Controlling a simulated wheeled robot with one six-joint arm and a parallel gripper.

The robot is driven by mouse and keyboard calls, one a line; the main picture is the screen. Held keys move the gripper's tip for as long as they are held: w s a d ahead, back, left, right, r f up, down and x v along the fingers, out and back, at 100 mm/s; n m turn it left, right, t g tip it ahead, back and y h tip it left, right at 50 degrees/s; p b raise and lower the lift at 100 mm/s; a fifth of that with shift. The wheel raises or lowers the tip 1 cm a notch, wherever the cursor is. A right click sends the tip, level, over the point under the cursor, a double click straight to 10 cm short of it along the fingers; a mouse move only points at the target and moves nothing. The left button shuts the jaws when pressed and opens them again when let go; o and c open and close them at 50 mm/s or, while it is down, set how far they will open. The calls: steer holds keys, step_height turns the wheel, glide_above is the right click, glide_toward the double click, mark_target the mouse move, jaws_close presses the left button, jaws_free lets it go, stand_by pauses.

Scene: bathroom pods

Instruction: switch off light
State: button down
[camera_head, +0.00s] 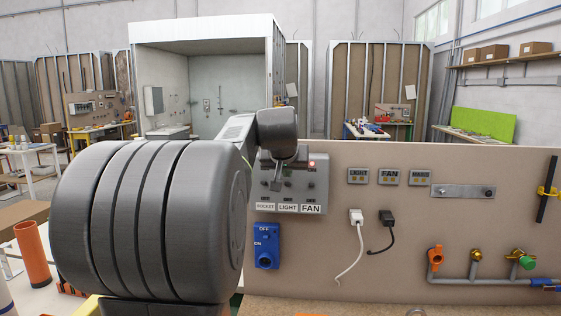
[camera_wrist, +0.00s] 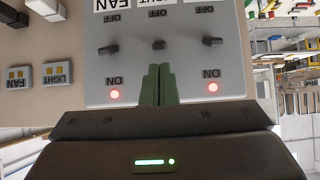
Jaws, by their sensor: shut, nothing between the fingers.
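A grey switch panel (camera_head: 318,192) on the beige board carries labels SOCKET, LIGHT and FAN. In the wrist view, where the panel (camera_wrist: 185,60) appears upside down, three dark switches show: fan (camera_wrist: 108,48), light (camera_wrist: 158,44) and socket (camera_wrist: 212,41). Red lamps glow at the ON marks of fan (camera_wrist: 115,94) and socket (camera_wrist: 213,87). My gripper (camera_wrist: 157,70) is shut and empty, its green fingers pointing at the panel on the ON side of the light switch, with a small gap in the picture. The fingers hide the light switch's ON area and any lamp there. Lever positions are hard to tell.
A blue ON/OFF switch (camera_head: 266,246) sits below the panel. Small LIGHT (camera_head: 358,176) and FAN (camera_head: 389,177) plates, a white plug (camera_head: 356,216), a black plug (camera_head: 387,217) and pipes with an orange valve (camera_head: 436,258) are to the right.

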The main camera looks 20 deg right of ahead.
mark_target(288, 184)
steer(key=shift+x, duration=1.05)
steer(key=shift+s+f+b, duration=0.1)
steer(key=shift+f+b, duration=0.15)
steer(key=shift+b, duration=0.25)
steer(key=shift+s+a+f+t+h+b, duration=0.2)
steer(key=shift+t+b, duration=0.3)
steer(key=shift+b, duration=0.95)
steer(key=shift+s+f+t+h+b, duration=0.1)
steer(key=shift+t+h+b, duration=0.3)
steer(key=shift+b, duration=1)
steer(key=f+t+b, duration=0.1)
steer(key=b, duration=0.4)
steer(key=f+t+h+b, duration=0.1)
steer(key=t+b, duration=0.1)
steer(key=b, duration=0.4)
steer(key=s+t+h+b, duration=0.1)
steer(key=b, duration=0.5)
steer(key=shift+a+f+t, duration=0.25)
steer(key=shift+f+t, duration=0.05)
steer(key=shift+f, duration=0.1)
steer(key=shift+r+p, duration=0.3)
steer(key=shift+r, duration=0.2)
steer(key=shift+s+f, duration=0.1)
